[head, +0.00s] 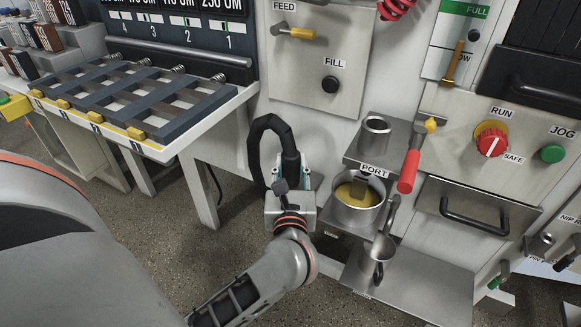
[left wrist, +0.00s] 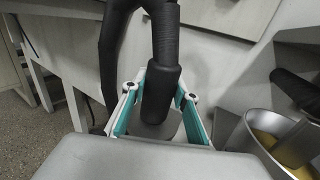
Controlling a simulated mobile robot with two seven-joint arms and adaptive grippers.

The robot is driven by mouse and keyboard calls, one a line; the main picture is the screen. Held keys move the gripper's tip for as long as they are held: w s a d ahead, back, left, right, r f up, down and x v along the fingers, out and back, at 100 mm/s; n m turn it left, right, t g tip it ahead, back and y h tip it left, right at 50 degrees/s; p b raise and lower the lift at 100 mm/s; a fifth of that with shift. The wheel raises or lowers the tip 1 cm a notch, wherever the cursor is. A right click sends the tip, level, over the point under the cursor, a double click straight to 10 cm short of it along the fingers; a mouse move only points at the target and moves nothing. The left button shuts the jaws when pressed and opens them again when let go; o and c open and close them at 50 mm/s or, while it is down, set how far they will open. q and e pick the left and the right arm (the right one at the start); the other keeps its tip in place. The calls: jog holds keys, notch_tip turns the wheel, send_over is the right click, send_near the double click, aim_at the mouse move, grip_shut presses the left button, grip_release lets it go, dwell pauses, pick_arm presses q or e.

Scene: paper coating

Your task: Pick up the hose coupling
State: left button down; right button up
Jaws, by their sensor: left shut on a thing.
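The hose coupling (head: 290,163) is a black cylinder on the end of a thick black hose (head: 262,130), which loops up and over to the left beside the machine's wall. My left gripper (head: 291,180) is shut on the coupling, which stands roughly upright between the fingers. In the left wrist view the coupling (left wrist: 161,95) sits between the teal-lined fingers of the left gripper (left wrist: 160,108). My right gripper is in neither view.
Right of the gripper, a metal pot (head: 341,209) with yellow liquid stands on a shelf by the PORT label (head: 375,171). A ladle (head: 381,245) and a red-handled lever (head: 409,170) are close by. A slatted rack (head: 140,100) is at the left. Open floor lies below.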

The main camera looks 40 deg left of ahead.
pick_arm(q)
notch_tip(320, 180, up, 9)
jog(key=p, duration=0.2)
jog(key=shift+r+p, duration=0.15)
jog(key=shift+p, duration=0.25)
notch_tip(320, 180, up, 10)
jog(key=p, duration=0.3)
jog(key=w+d+r+m+t+h+p, duration=0.2)
jog(key=d+r+m+h+p, duration=0.1)
jog(key=d+r+p, duration=0.3)
jog(key=w+d+r+m+t+h+p, duration=0.2)
jog(key=d+r+h+p, duration=0.3)
jog(key=d+r, duration=0.4)
jog(key=shift+d+r+m+p, duration=0.25)
jog(key=shift+d+m+p, duration=0.3)
jog(key=shift+d, duration=0.25)
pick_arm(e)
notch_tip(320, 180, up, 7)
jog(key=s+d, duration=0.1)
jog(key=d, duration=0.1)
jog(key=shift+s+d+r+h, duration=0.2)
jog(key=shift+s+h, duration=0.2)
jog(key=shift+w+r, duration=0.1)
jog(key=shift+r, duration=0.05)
